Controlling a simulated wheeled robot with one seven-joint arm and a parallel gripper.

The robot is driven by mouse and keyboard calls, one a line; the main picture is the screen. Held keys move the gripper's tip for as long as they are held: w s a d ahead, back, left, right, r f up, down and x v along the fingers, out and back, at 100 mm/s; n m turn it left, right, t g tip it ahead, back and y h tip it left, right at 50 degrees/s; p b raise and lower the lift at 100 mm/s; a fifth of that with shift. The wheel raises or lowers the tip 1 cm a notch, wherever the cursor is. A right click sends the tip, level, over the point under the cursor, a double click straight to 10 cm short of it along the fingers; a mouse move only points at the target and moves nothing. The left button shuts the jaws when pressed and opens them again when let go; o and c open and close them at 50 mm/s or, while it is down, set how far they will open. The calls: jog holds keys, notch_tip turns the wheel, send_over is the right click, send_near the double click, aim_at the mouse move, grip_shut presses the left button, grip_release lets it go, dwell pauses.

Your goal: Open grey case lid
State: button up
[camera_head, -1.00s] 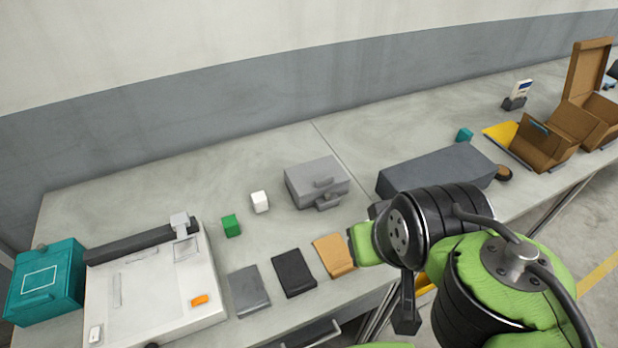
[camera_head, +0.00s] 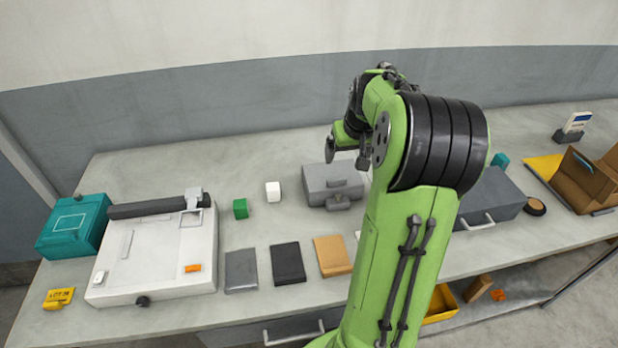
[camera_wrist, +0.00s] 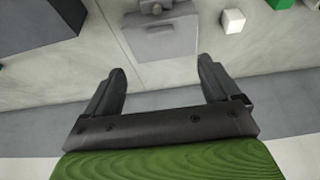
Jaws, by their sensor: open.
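The grey case (camera_head: 331,181) sits on the bench with its lid shut. A handle and a latch-like part show on its front side. In the wrist view the case (camera_wrist: 165,40) is at the top centre, beyond the fingertips. My gripper (camera_wrist: 160,80) is open and empty, with its two fingers spread and apart from the case. In the head view my gripper (camera_head: 345,147) is above and behind the right part of the case, and my arm covers some of the bench to its right.
A white cube (camera_head: 273,192) and a green cube (camera_head: 240,208) stand left of the case. Grey, black and tan flat pieces (camera_head: 332,256) lie in front. A dark grey box (camera_head: 490,197) stands to the right, partly behind my arm. The wall (camera_head: 200,105) is behind.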

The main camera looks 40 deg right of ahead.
aim_at(337, 180)
jog(key=b+x, duration=0.2)
jog(key=x, duration=1.4)
jog(key=shift+w, duration=0.1)
jog(key=shift+c, duration=0.4)
jog(key=c, duration=1.4)
jog(key=shift+r, duration=0.15)
jog(key=shift+c, duration=0.2)
